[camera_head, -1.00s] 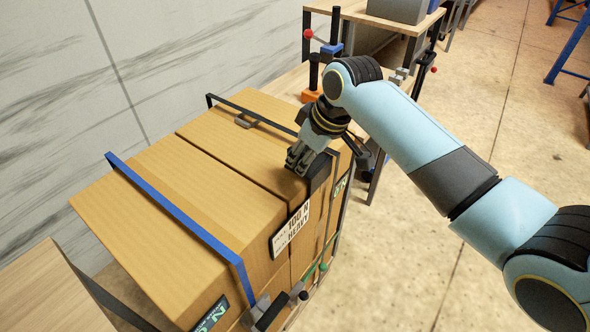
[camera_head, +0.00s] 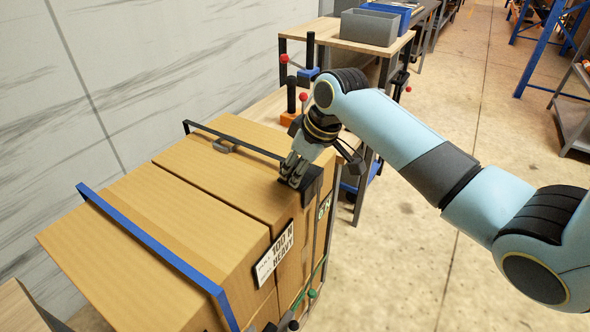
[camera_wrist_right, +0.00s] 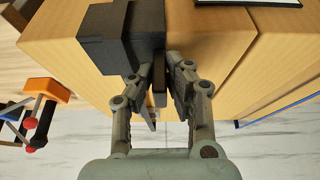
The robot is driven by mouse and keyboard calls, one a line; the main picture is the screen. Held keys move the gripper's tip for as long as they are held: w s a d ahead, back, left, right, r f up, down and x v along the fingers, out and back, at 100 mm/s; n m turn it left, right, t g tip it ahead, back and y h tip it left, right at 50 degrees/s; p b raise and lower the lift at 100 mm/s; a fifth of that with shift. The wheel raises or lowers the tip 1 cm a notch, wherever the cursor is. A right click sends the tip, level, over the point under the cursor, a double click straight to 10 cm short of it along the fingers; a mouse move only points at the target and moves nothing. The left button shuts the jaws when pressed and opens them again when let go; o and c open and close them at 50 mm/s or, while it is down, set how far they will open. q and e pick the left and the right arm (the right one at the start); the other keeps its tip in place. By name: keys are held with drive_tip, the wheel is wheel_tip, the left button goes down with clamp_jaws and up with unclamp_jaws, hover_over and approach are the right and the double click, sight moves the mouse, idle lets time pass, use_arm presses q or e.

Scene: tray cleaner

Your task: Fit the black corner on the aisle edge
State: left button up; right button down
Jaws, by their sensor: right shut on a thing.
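A black corner (camera_head: 313,184) sits at the top aisle-side edge of the cardboard boxes (camera_head: 215,215), near the end of the black strap (camera_head: 245,147). My right gripper (camera_head: 291,170) is shut on the corner from above. In the right wrist view the corner (camera_wrist_right: 105,38) shows as a dark angled block, its thin flange between my fingertips (camera_wrist_right: 160,78). One part lies toward the top and another toward the side face. I cannot tell whether it is fully seated. The gripper hides part of the strap. My left gripper is not in view.
A blue strap (camera_head: 150,243) crosses the nearer box. A label (camera_head: 273,255) is on the aisle face. A bench with clamps (camera_head: 290,110) and a grey bin (camera_head: 370,27) stands behind. The wall is close on the left; the aisle floor (camera_head: 400,265) on the right is clear.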

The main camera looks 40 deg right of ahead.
drive_tip(key=c, duration=1.2)
unclamp_jaws()
drive_tip(key=v, duration=1.2)
drive_tip(key=shift+s, duration=0.1)
drive_tip(key=shift+f, duration=0.1)
